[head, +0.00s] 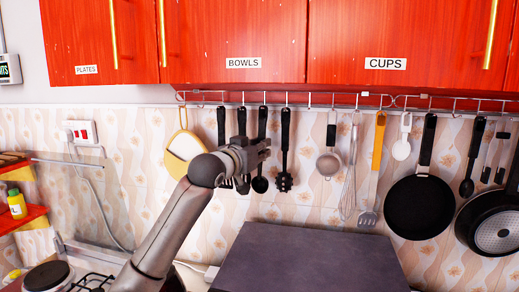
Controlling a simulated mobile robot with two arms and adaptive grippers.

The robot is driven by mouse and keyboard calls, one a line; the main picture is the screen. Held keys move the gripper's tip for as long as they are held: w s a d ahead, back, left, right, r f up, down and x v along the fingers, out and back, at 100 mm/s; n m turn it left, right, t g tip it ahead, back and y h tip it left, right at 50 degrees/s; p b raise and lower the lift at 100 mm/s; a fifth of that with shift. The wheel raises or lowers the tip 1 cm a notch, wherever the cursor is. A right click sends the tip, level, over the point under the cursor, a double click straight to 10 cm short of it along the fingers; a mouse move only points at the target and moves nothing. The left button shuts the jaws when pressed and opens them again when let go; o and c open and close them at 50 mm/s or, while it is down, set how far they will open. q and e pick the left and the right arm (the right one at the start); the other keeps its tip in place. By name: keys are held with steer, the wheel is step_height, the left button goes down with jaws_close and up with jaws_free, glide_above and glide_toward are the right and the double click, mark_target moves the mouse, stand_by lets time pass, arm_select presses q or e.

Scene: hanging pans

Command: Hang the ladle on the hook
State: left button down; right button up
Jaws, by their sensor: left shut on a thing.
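The ladle (260,185), black with a long handle, hangs upright in the head view under the rail, left of the middle. Its handle top is level with the rail hooks, but whether it sits on a hook is too small to tell. My left gripper (264,149) is shut around the ladle's handle and hides the middle of it. The hooked rail (330,108) runs along the wall below the cabinets. My right gripper is not in view.
Black-handled utensils hang close on both sides, including a slotted spoon (285,180). A strainer (328,163), whisk (349,185), orange spatula (377,165) and pans (419,208) hang further right. Red cabinets (240,35) overhang the rail. A dark surface (310,260) lies below.

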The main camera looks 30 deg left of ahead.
arm_select(q)
steer(key=c, duration=1.3)
jaws_free()
steer(key=shift+s, duration=0.1)
steer(key=s, duration=1.2)
steer(key=shift+r, duration=0.2)
steer(key=shift+w, duration=0.1)
